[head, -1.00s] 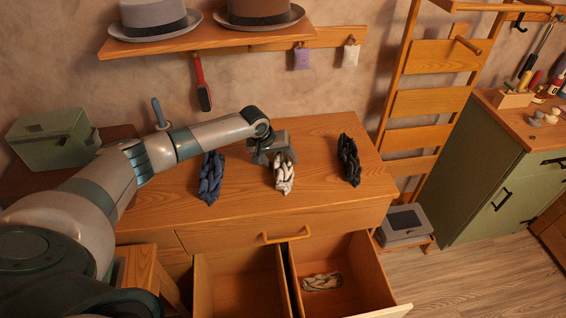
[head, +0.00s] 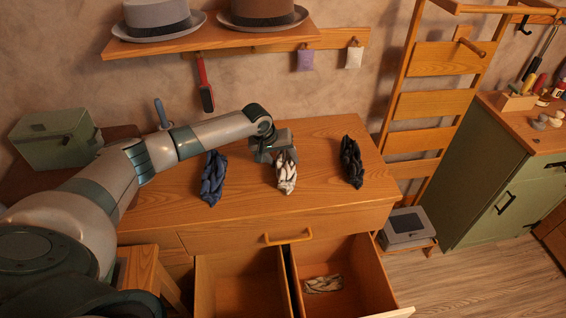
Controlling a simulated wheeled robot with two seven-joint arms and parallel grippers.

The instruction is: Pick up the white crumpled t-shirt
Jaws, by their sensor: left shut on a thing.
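The white crumpled t-shirt (head: 286,178) lies on the wooden dresser top (head: 325,205), between a blue crumpled cloth (head: 213,178) and a black crumpled cloth (head: 351,162). It shows dark marks or folds. My left gripper (head: 285,157) is at the far end of the white t-shirt and is shut on it. The gripper and wrist hide that end. The t-shirt still appears to rest on the dresser top. My right gripper is not in view.
Two drawers stand open below; the right drawer (head: 352,268) holds a pale crumpled cloth (head: 323,284). A shelf (head: 205,40) with two hats hangs above. A green box (head: 55,140) is at the left, a wooden ladder rack (head: 430,103) at the right.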

